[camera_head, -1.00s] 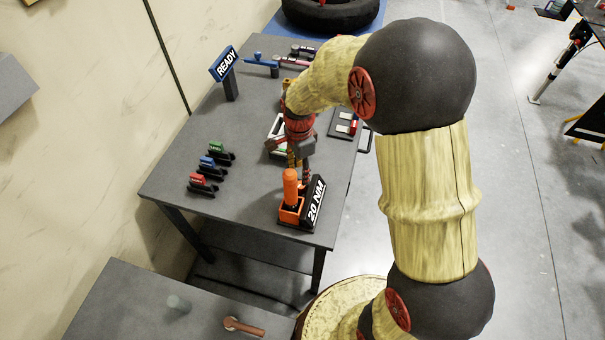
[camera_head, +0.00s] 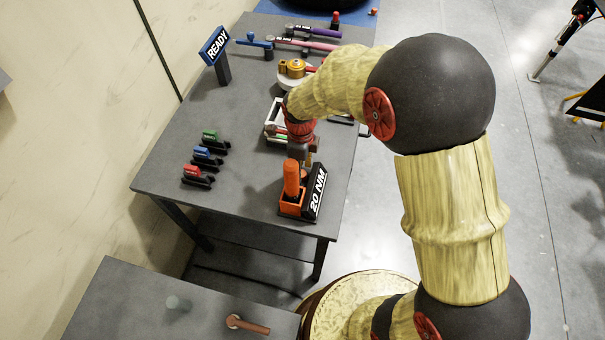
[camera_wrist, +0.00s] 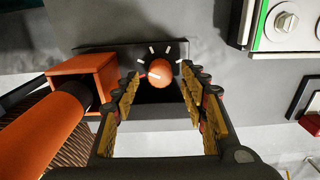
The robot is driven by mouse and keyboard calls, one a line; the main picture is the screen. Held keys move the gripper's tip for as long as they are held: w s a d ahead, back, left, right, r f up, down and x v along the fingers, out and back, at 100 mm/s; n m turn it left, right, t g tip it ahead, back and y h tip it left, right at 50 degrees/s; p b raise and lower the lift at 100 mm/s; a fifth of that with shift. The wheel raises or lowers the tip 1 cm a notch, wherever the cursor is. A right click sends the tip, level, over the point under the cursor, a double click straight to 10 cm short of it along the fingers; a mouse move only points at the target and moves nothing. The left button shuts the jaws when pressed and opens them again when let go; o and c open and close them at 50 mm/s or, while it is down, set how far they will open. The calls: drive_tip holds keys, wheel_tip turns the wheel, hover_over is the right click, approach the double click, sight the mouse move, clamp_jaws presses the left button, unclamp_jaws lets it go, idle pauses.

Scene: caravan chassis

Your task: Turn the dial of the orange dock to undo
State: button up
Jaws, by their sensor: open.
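The orange dock (camera_head: 291,209) stands at the near right corner of the grey table, with an orange upright handle (camera_head: 291,178) in it and a "20 NM" sign (camera_head: 317,190) beside it. In the wrist view the dock's orange block (camera_wrist: 88,78) is at the left, with the orange handle (camera_wrist: 42,138) below it. The orange dial (camera_wrist: 159,72) sits on a black plate with white tick marks around it. My gripper (camera_wrist: 160,82) is open, its yellow-padded fingers on either side of the dial. Contact with the dial cannot be told. In the head view my gripper (camera_head: 307,160) is just behind the dock.
Red, blue and green clips (camera_head: 201,155) stand at the table's left. A white-framed tray (camera_head: 273,118) lies behind my gripper. A "READY" sign (camera_head: 215,48) and several coloured wrenches (camera_head: 300,43) are at the back. A second grey table (camera_head: 150,310) is in front.

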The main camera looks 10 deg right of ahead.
drive_tip(key=shift+f+b, duration=0.3)
drive_tip(key=shift+f, duration=1.05)
drive_tip(key=shift+c, duration=0.8)
clamp_jaws()
drive_tip(key=shift+r+n+p, duration=0.1)
drive_tip(key=shift+n+p, duration=0.2)
drive_tip(key=shift+n, duration=0.1)
drive_tip(key=n+p, duration=0.2)
drive_tip(key=n, duration=0.1)
drive_tip(key=shift+r+n, duration=0.1)
drive_tip(key=shift+n, duration=0.2)
drive_tip(key=n+p, duration=0.2)
drive_tip(key=n, duration=0.2)
drive_tip(key=shift+w+n, duration=0.1)
drive_tip(key=shift+n, duration=0.2)
